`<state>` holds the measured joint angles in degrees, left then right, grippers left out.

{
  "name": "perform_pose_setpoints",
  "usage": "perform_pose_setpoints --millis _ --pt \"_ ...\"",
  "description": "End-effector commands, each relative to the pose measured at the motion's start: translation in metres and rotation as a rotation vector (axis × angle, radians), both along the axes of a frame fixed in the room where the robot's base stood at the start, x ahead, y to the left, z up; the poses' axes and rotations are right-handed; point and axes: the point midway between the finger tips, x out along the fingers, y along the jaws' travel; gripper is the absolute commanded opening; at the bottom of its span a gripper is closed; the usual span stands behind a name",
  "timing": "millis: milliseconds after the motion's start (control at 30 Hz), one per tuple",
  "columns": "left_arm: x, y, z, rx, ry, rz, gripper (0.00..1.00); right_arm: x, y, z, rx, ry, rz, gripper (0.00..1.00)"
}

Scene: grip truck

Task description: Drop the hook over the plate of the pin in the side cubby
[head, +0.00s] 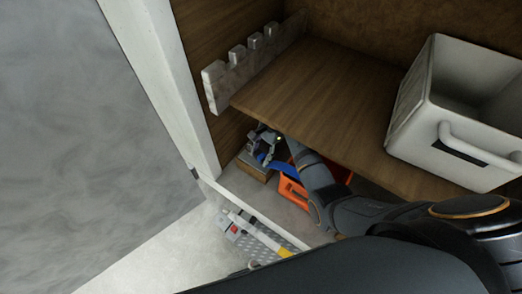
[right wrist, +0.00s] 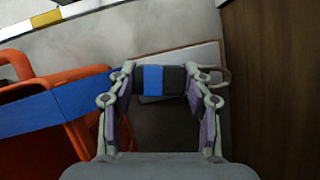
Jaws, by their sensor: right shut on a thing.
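My right gripper (head: 264,147) is inside the low cubby under the wooden shelf. In the right wrist view, my right gripper (right wrist: 161,83) is shut on a black and blue band (right wrist: 153,81). A thin tan metal loop, which looks like the hook (right wrist: 224,76), sticks out just right of the fingertips. A blue strap (right wrist: 45,113) runs across the orange crate to the left; the strap (head: 279,168) also shows in the head view. A wooden block (head: 254,168) lies below the gripper. I cannot make out the pin or its plate. My left gripper is not in view.
The orange crate (head: 293,191) stands beside my right gripper. The wooden shelf (head: 325,95) is above, with a white bin (head: 407,120) on it. A wooden wall (right wrist: 270,90) is close on the right in the wrist view. A grey tool (head: 240,236) lies at the front.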

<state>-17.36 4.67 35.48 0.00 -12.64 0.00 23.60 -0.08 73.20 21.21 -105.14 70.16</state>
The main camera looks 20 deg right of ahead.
Motion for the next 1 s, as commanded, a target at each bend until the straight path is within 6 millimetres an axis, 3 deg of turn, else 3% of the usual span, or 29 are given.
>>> perform_pose_setpoints --millis 133,167,367,400,967,1000 --pt "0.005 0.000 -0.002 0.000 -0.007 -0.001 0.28 0.000 0.000 -0.013 0.000 0.001 0.000 0.10" --pt "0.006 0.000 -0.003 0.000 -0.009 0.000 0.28 0.000 0.000 -0.015 0.000 0.001 0.000 0.04" --pt "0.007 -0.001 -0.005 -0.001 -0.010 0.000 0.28 -0.002 -0.001 -0.027 -0.002 0.007 0.000 0.05" --pt "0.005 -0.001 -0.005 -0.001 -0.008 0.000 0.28 -0.003 -0.001 -0.029 -0.002 0.010 0.000 0.00" --pt "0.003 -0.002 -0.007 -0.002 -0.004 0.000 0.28 -0.005 -0.002 -0.034 -0.007 0.018 0.000 0.00" --pt "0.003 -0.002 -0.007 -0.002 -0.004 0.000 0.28 -0.005 -0.002 -0.035 -0.007 0.018 0.000 0.52"
